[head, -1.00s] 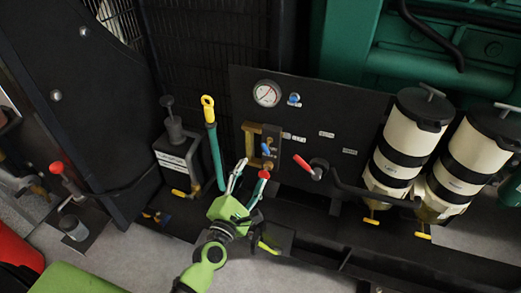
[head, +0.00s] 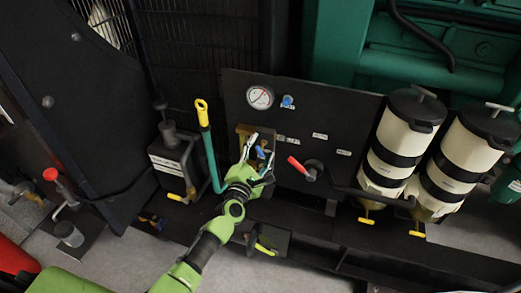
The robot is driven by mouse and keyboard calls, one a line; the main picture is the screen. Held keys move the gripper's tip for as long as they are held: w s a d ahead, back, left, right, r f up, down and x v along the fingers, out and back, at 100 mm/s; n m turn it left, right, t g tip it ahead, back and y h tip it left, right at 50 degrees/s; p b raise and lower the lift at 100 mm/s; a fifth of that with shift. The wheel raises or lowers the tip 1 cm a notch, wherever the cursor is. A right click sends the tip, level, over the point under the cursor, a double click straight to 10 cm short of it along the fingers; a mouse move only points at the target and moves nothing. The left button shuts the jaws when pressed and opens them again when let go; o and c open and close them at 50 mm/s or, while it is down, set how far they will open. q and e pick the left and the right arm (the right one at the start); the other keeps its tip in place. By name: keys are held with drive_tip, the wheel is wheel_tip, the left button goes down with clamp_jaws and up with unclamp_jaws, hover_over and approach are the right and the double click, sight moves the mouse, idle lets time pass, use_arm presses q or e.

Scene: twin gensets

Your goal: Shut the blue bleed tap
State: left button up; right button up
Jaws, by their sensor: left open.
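The blue bleed tap (head: 260,152) is a small blue lever on the brass-coloured block (head: 243,131) at the left of the black panel. My left gripper (head: 261,153) is open in front of the block, with its two fingers on either side of the blue lever. I cannot tell whether a finger touches it. The lower part of the tap and block is hidden behind the green gripper body. My right gripper is not in view.
A red-handled lever (head: 301,165) sits right of the tap. A yellow-topped dipstick tube (head: 203,115) stands close at the left. A gauge (head: 260,97) and blue knob (head: 287,101) are above. Two cream filter canisters (head: 391,150) (head: 455,165) stand at the right.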

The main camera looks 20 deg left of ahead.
use_arm(q)
drive_tip(key=c, duration=1.1)
drive_tip(key=shift+o, duration=0.2)
